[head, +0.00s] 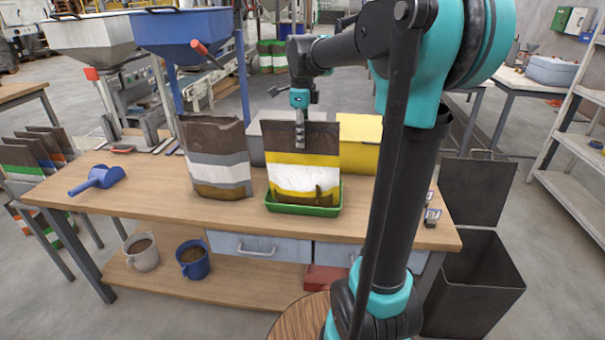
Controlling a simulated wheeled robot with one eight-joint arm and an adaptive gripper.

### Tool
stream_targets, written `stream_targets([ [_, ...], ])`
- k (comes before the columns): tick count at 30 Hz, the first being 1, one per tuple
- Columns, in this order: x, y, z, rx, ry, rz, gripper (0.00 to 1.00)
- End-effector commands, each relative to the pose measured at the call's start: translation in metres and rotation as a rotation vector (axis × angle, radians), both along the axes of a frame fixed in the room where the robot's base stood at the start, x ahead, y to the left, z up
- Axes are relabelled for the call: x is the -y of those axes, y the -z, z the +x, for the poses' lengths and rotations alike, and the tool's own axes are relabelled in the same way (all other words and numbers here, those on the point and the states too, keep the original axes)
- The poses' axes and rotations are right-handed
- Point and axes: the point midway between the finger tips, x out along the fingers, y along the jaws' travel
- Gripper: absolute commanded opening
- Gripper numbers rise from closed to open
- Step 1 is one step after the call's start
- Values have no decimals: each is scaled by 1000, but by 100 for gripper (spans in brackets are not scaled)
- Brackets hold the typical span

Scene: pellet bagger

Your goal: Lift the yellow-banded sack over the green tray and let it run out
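The yellow-banded sack (283,160) is dark brown with yellow and white bands. It is upright at the green tray (300,210), its lower end just behind the tray's front rim. I cannot tell whether it rests in the tray or hangs just above it. A small dark patch shows low on its front. My gripper (300,143) is at the sack's upper front, with its grey fingers pointing down over the brown part. The fingers look close together, but whether they pinch the sack is not clear. No pellets show in the tray; the sack hides most of its inside.
A grey-and-white banded sack (218,160) stands to the left on the wooden bench (130,205). A blue scoop (97,179) lies farther left. A grey box and a yellow box (362,135) stand behind. My arm crosses the right side. Mugs (194,260) stand on the lower shelf.

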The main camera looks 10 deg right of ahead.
Motion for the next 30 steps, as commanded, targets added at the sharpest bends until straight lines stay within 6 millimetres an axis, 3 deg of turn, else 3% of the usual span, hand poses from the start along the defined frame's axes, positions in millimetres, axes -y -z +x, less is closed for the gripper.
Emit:
stream_targets([
  [8,3,37,3,0,0,0,30],
  [17,4,41,3,0,0,0,30],
  [24,4,41,3,0,0,0,0],
  [30,3,41,3,0,0,0,0],
])
